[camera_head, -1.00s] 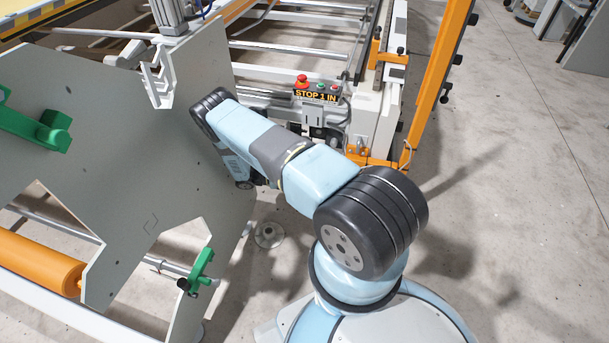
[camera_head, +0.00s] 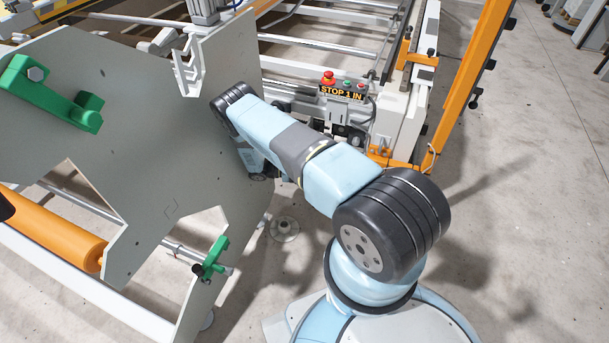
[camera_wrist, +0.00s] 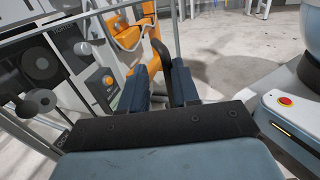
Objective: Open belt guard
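In the wrist view my gripper (camera_wrist: 160,90) has two dark blue fingers standing apart. A black bar-like piece (camera_wrist: 164,62) shows between them, nearer the right finger; I cannot tell whether it touches either one. No part is clearly recognisable as the belt guard. A grey machine panel (camera_wrist: 84,72) with an orange knob (camera_wrist: 107,80) stands left of the fingers, with dark round wheels (camera_wrist: 42,66) further left. In the head view my arm reaches left toward the machine, and my gripper is hidden behind the arm and a large grey side plate (camera_head: 150,140).
In the head view a control box (camera_head: 342,92) labelled "STOP 1 IN" with a red button sits beyond my arm. An orange post (camera_head: 470,85) stands right of the machine. Green brackets (camera_head: 50,95) and an orange roller (camera_head: 50,228) are at left.

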